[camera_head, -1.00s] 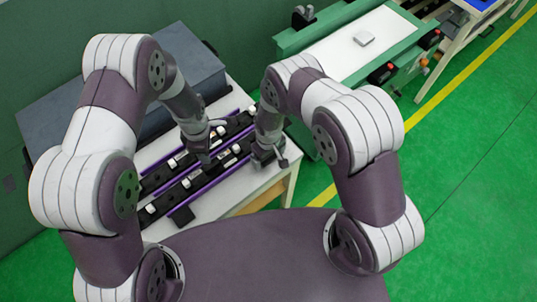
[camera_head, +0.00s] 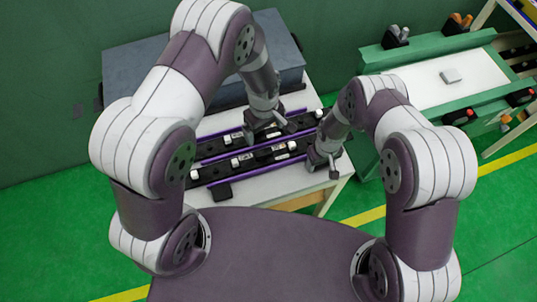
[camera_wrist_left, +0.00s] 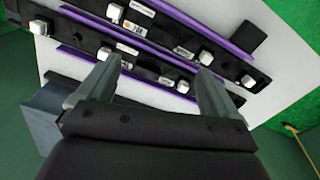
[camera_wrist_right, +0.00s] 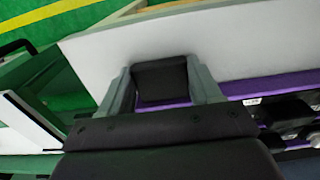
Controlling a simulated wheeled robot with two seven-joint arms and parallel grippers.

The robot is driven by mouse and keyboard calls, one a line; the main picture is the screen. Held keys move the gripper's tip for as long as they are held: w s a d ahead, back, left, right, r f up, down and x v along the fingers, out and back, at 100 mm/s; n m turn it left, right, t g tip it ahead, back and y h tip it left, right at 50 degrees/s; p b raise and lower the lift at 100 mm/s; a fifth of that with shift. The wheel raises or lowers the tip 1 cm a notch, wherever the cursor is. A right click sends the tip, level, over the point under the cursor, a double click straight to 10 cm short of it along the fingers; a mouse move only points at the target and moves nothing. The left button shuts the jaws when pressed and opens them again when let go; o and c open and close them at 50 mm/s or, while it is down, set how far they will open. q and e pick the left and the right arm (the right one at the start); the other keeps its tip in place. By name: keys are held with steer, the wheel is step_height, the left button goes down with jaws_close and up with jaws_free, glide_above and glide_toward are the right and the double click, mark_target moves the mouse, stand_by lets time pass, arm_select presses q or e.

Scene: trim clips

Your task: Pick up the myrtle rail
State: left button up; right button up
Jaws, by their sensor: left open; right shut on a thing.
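Two long black rails with purple edges and white clips lie side by side on a white table: a near rail (camera_head: 236,170) and a far rail (camera_head: 210,147). Their labels are too small to read, so I cannot tell which is the myrtle rail. My right gripper (camera_head: 322,163) is at the near rail's right end. In the right wrist view its fingers (camera_wrist_right: 165,85) are closed on a black end block (camera_wrist_right: 160,80) beside the purple edge. My left gripper (camera_head: 264,136) is above the rails. In the left wrist view its fingers (camera_wrist_left: 158,72) are apart and empty, pointing at the far rail.
A dark grey box (camera_head: 150,72) stands behind the rails on the white table (camera_head: 265,187). A green-framed bench (camera_head: 425,108) with a white top stands to the right. Another black block (camera_head: 222,191) juts from the near rail's left end. Bare tabletop shows in front.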

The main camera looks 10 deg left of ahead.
mark_target(264, 152)
arm_select(q)
steer(key=f+m, duration=0.1)
steer(key=f, duration=0.3)
steer(key=f+m, duration=0.1)
steer(key=f, duration=0.3)
steer(key=f+m, duration=0.1)
steer(key=f, duration=0.3)
steer(key=shift+s+a, duration=0.1)
steer(key=shift+s, duration=0.15)
steer(key=c, duration=1.4)
arm_select(e)
steer(key=o, duration=1.3)
steer(key=shift+c, duration=0.2)
arm_select(q)
steer(key=shift+o, duration=0.2)
step_height(264, 152, up, 10)
